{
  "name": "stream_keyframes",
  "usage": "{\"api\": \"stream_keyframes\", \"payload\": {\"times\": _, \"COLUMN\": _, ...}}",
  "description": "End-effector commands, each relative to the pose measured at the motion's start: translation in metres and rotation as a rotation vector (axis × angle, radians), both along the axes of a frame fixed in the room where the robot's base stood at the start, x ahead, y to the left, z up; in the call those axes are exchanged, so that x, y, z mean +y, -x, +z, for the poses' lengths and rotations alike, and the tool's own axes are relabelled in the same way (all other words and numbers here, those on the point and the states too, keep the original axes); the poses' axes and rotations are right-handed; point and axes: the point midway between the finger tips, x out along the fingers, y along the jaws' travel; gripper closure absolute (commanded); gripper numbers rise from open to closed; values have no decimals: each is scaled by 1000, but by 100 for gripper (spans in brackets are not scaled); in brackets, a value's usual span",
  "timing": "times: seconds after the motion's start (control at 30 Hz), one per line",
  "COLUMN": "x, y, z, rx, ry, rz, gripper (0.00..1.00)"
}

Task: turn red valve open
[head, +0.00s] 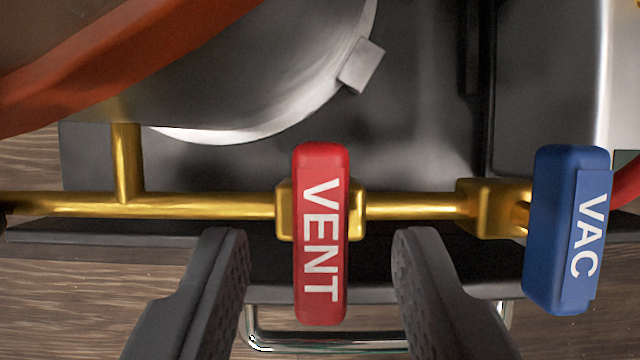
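The red valve handle (322,235), lettered VENT, sits on a brass pipe (200,206) in the middle of the head view. The handle lies across the pipe, its long side running up and down in the picture. My gripper (318,240) is open, with one dark finger to the left of the lower half of the handle and one to the right. A gap shows between each finger and the handle. I cannot tell how far the fingertips are from the handle in depth.
A blue valve handle (568,230), lettered VAC, stands on the same pipe at the right. A round metal vessel (270,70) is behind the pipe. An orange-red curved part (120,55) crosses the upper left. A shiny metal bar handle (380,338) is below, over a wooden surface (60,310).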

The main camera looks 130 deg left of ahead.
Motion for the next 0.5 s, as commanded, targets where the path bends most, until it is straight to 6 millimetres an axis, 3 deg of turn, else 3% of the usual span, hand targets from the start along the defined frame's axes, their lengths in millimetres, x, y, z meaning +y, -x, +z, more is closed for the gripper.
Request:
{"api": "stream_keyframes", "payload": {"times": 0.2, "x": -5, "y": -2, "z": -17, "rx": 2, "ry": -1, "rz": -2, "gripper": 62}}
{"api": "stream_keyframes", "payload": {"times": 0.5, "x": -6, "y": -4, "z": -19, "rx": 2, "ry": -1, "rz": -1, "gripper": 62}}
